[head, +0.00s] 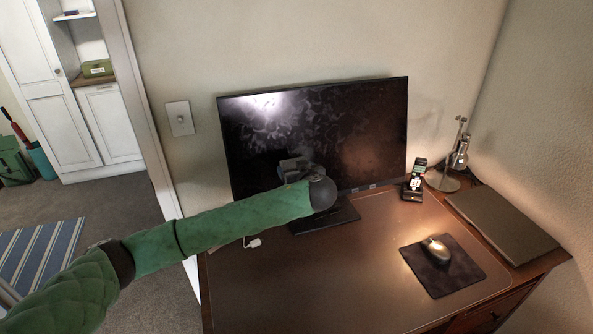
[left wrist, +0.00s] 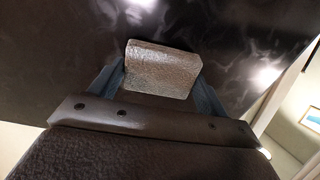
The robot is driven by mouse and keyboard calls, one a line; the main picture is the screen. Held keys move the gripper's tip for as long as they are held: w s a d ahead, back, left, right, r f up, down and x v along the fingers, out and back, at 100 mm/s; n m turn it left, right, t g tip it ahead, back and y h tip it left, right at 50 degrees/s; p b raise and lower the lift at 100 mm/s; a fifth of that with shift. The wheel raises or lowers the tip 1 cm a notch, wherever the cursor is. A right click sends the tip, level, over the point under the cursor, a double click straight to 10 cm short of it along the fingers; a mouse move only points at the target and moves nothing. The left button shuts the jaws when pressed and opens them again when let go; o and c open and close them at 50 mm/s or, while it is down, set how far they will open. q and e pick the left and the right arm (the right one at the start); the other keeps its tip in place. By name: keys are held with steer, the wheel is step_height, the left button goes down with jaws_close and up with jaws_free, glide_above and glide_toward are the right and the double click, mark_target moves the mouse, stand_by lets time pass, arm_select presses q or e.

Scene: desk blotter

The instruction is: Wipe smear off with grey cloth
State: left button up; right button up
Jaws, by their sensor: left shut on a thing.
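The black monitor (head: 350,125) stands at the back of the desk. A pale, cloudy smear (head: 275,128) spreads over the left and middle of its screen; pale swirls also show in the left wrist view (left wrist: 265,75). My left gripper (head: 290,168) is in front of the lower middle of the screen. In the left wrist view, its two fingers are shut on the grey cloth (left wrist: 162,68), a folded block facing the screen. I cannot tell whether the cloth touches the screen. In the head view the cloth is hardly distinguishable from the fingers. My right gripper is out of view.
The desk blotter (head: 340,275) is mostly clear. A mouse (head: 436,249) on a dark pad (head: 455,275), a cordless phone (head: 414,182), a lamp (head: 458,160) and a dark flat folder (head: 500,225) stand to the right. A white plug (head: 253,243) lies near my left arm.

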arm_select(q)
steer(key=shift+w+a+f+b, duration=0.2)
steer(key=shift+w+b, duration=0.25)
steer(key=shift+w, duration=0.2)
stand_by(0.3)
